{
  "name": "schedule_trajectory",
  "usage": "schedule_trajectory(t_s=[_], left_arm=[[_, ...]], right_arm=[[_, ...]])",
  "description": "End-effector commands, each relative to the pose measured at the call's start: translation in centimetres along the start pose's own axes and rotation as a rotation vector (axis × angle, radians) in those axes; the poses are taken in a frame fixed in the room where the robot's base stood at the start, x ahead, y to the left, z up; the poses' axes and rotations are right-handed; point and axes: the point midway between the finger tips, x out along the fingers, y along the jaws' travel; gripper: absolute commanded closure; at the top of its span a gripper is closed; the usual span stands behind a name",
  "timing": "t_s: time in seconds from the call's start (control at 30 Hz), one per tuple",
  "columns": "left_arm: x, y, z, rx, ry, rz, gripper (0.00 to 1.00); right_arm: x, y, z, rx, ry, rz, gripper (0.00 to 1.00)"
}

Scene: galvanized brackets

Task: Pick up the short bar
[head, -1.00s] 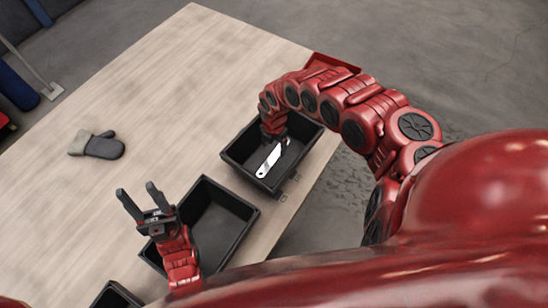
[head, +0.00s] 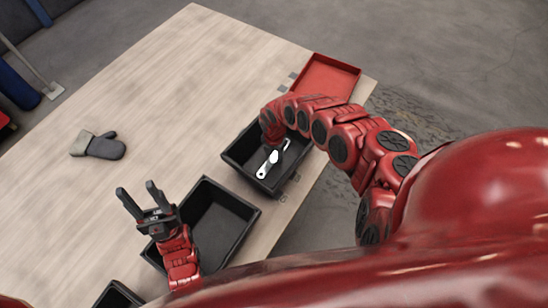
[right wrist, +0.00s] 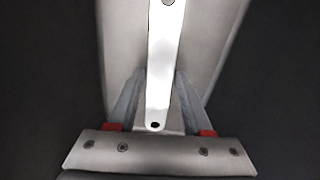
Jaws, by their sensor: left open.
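The short bar, a bright flat metal strip with holes (head: 263,171), lies in the black bin at the right side of the table (head: 236,163). My right gripper (head: 273,150) reaches down into this bin over the bar and hides its middle. In the right wrist view the bar (right wrist: 160,75) runs lengthwise between the two fingers (right wrist: 158,85), close to both. I cannot tell whether they grip it. A wider grey surface lies behind the bar there. My left gripper (head: 140,200) is open and empty, fingers up, beside the middle black bin (head: 252,222).
A red tray (head: 327,75) sits at the table's far right corner. A grey mitt (head: 98,146) lies on the left of the table (head: 170,90). Another black bin (head: 118,296) is partly seen at the bottom. The table's middle is clear.

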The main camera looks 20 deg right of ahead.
Motion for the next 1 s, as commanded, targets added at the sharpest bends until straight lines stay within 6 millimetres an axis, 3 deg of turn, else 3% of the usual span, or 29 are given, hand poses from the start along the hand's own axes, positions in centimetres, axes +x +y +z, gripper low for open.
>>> schedule_trajectory(t_s=[0.03, 0.27, 0.77, 1.0], left_arm=[[0.0, 0.0, 0.0, 0.000, 0.000, 0.000, 0.50], [0.0, 0.0, 0.0, 0.000, 0.000, 0.000, 0.50], [0.0, 0.0, 0.0, 0.000, 0.000, 0.000, 0.50], [-0.3, 0.0, 0.1, 0.000, 0.000, 0.000, 0.50]], right_arm=[[0.0, 0.0, 0.0, 0.000, 0.000, 0.000, 0.61], [0.0, 0.0, 0.0, 0.000, 0.000, 0.000, 1.00], [-0.3, 0.1, 0.0, 0.001, 0.001, 0.001, 1.00], [-2.1, 0.0, 0.1, -0.002, -0.001, -0.001, 1.00]])
